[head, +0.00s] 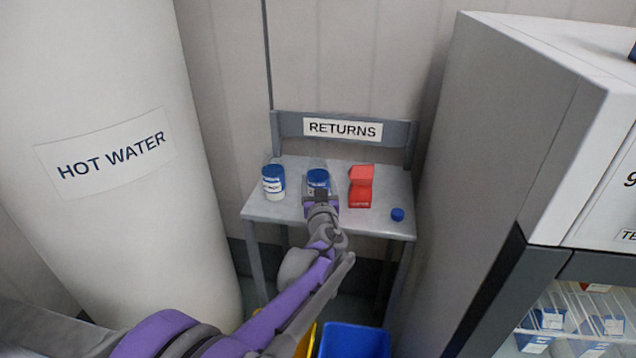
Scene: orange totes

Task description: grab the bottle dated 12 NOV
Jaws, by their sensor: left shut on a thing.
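Two blue-and-white bottles stand on a small grey table. One bottle (273,182) is at the left end, free of my gripper. The other bottle (318,178) is right of it, with my left gripper (319,192) shut on it from the front. The gripper hides its lower part. The date on each bottle is too small to read. My right gripper is not in view.
The table (375,222) has a RETURNS sign (342,129). A red carton (361,186) and a small blue cap (397,214) are right of the held bottle. A HOT WATER tank (120,200) stands left, a grey cabinet (510,120) right. A blue bin (355,340) is below.

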